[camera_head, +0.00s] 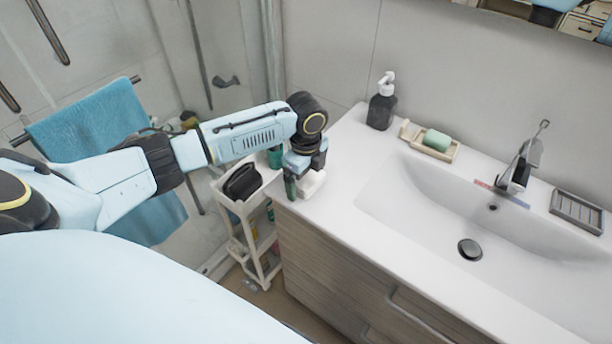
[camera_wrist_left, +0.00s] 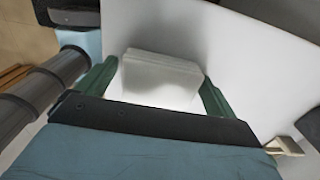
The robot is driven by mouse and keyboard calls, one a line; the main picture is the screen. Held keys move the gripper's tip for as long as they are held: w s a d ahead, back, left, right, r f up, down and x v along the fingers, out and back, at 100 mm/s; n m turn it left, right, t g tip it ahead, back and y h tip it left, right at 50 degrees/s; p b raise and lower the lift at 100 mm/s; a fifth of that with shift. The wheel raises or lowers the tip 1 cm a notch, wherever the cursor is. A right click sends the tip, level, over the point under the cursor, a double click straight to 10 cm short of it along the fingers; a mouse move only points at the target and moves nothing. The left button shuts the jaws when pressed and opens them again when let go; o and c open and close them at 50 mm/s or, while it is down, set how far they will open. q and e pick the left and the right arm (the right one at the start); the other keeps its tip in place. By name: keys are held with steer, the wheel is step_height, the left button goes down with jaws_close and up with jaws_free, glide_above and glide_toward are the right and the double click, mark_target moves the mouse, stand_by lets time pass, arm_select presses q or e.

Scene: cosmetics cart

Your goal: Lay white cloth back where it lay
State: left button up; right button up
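The white cloth (camera_head: 313,184) is a small folded block at the left end of the white washbasin counter. My left gripper (camera_head: 303,181) points down there, with its dark green fingers on either side of the cloth. In the left wrist view the cloth (camera_wrist_left: 160,75) fills the gap between the fingertips of my left gripper (camera_wrist_left: 155,88), and both fingers appear to touch its sides. Whether the cloth's underside rests on the counter or is slightly above it cannot be told. My right gripper is not in view.
A white cart (camera_head: 240,208) with a black item (camera_head: 242,181) on top stands left of the counter (camera_head: 345,160). A dark soap dispenser (camera_head: 382,103) and a green soap (camera_head: 437,140) on a dish are at the counter's back. The basin (camera_head: 440,215) lies to the right.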

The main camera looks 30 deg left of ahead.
mark_target(306, 176)
arm_select(q)
steer(key=shift+o, duration=0.3)
steer(key=shift+r, duration=0.1)
step_height(306, 176, up, 12)
steer(key=shift+p, duration=0.4)
stand_by(0.3)
